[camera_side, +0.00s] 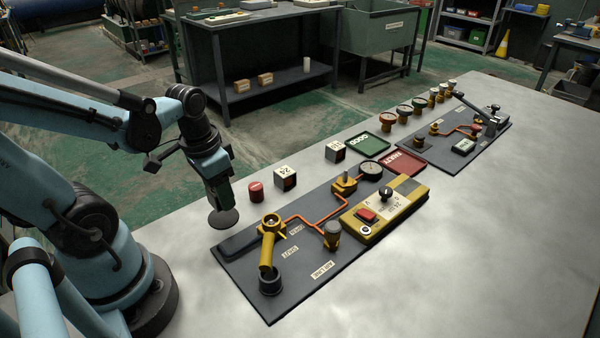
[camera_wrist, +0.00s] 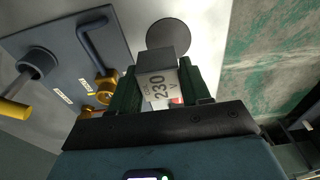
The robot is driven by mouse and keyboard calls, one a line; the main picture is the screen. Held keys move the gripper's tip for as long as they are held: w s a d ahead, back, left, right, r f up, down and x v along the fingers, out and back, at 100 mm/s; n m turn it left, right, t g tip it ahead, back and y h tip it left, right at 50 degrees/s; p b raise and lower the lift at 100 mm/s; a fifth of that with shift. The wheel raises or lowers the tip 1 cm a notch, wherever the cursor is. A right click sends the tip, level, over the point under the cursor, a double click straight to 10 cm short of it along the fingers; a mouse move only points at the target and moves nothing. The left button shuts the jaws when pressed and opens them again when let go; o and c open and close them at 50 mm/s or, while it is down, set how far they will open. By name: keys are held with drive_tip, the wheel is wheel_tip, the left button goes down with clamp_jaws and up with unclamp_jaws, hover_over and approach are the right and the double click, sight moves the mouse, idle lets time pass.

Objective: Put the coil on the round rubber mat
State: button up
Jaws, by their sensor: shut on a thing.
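My gripper (camera_side: 219,188) hangs low over the near-left edge of the table, pointing down. In the wrist view its two green fingers (camera_wrist: 162,84) are shut on a coil (camera_wrist: 158,86), a dark block with a white label reading 230 V. The coil cannot be told apart from the fingers in the side view. The round rubber mat (camera_side: 224,219) is a flat dark disc on the table, just below my gripper in the side view. It also shows in the wrist view (camera_wrist: 169,35), bare, just beyond the coil. The gap between coil and mat is hard to judge.
A red cylinder (camera_side: 256,191), a cube labelled 24 (camera_side: 286,177) and another cube (camera_side: 335,151) stand nearby. A dark panel (camera_side: 225,255) with valve, pipes and yellow meter lies to the right. Green (camera_side: 368,146) and red (camera_side: 404,163) trays lie farther back.

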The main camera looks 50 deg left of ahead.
sight(223, 216)
drive_tip(key=shift+w+a+f, duration=0.15)
drive_tip(key=shift+a+f, duration=0.3)
drive_tip(key=shift+a, duration=0.25)
drive_tip(key=shift+f, duration=2)
drive_tip(key=shift+f, duration=0.1)
drive_tip(key=o, duration=1)
drive_tip(key=shift+o, duration=0.2)
drive_tip(key=shift+s+r, duration=0.25)
drive_tip(key=shift+r, duration=1.75)
drive_tip(key=shift+s+r, duration=0.2)
drive_tip(key=shift+r, duration=1.75)
drive_tip(key=shift+s+r, duration=0.25)
drive_tip(key=shift+r, duration=1.75)
drive_tip(key=w+d+r+t, duration=0.1)
drive_tip(key=w+d+t, duration=0.4)
drive_tip(key=w+d, duration=0.3)
drive_tip(key=shift+t, duration=0.4)
drive_tip(key=shift+r, duration=0.1)
